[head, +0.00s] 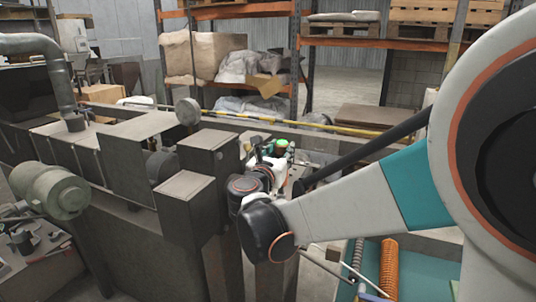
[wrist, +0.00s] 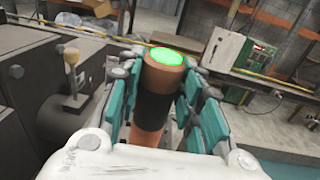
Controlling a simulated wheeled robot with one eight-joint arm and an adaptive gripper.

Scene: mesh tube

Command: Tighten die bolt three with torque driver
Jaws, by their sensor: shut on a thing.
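My gripper (wrist: 165,95) is shut on the torque driver (wrist: 153,110), a cylinder with a black grip, a brown upper part and a lit green top, held between teal-padded fingers. In the head view my gripper (head: 268,165) is at the end of my arm beside the dark machine, small and partly hidden by my wrist. The green top of the torque driver (head: 281,145) shows there just above the gripper. The driver's working tip is hidden, so I cannot tell what it touches. I cannot make out die bolt three in either view.
Dark machine blocks (head: 185,190) stand close left of my gripper. A yellow rail (head: 300,125) runs behind. A green control box (wrist: 222,52) stands at the back right in the wrist view. A teal-edged tray with an orange coil spring (head: 389,265) lies at lower right.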

